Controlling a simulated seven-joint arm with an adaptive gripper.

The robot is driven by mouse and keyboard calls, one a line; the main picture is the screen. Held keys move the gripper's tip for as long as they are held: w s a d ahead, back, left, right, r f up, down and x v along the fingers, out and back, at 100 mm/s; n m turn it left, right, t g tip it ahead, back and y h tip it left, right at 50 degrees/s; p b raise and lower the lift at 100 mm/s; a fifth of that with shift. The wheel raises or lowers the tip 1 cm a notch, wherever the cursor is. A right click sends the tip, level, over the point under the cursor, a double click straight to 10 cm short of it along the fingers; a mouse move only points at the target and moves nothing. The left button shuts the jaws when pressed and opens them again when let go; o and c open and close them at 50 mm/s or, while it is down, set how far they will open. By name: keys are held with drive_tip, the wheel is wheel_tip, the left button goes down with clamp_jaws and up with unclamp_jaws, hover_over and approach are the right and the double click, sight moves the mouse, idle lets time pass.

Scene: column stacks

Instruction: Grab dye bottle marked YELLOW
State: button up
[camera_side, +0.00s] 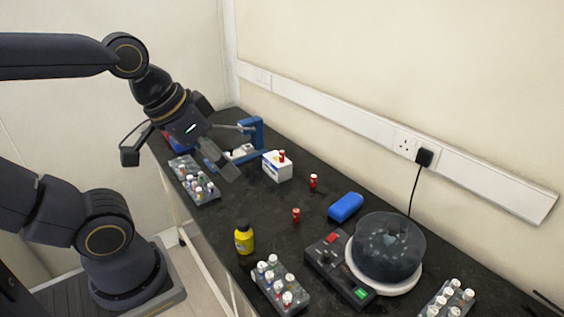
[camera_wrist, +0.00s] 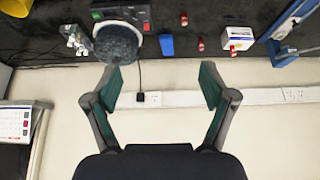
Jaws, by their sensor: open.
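The yellow dye bottle (camera_side: 244,240) with a dark cap stands upright on the black bench near its front edge in the side view. Its label is too small to read. It cannot be made out in the wrist view. My gripper (camera_side: 228,172) is above the far part of the bench, up and to the left of the bottle and well apart from it. In the wrist view my gripper (camera_wrist: 165,78) has its fingers wide apart with nothing between them.
Vial racks (camera_side: 281,287) and (camera_side: 195,182) flank the bottle at a distance. A round dark-lidded device (camera_side: 386,247), a blue block (camera_side: 345,207), small red vials (camera_side: 296,215) and a white box (camera_side: 277,169) stand behind. A blue stand (camera_side: 257,131) is near my gripper.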

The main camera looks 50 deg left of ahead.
drive_tip(key=n+g, duration=0.3)
drive_tip(key=g, duration=0.3)
hover_over(242, 223)
wheel_tip(242, 223, down, 17)
drive_tip(key=shift+d+r, duration=0.1)
wheel_tip(242, 223, down, 10)
drive_tip(key=shift+w+f, duration=0.2)
drive_tip(key=shift+f, duration=2.9)
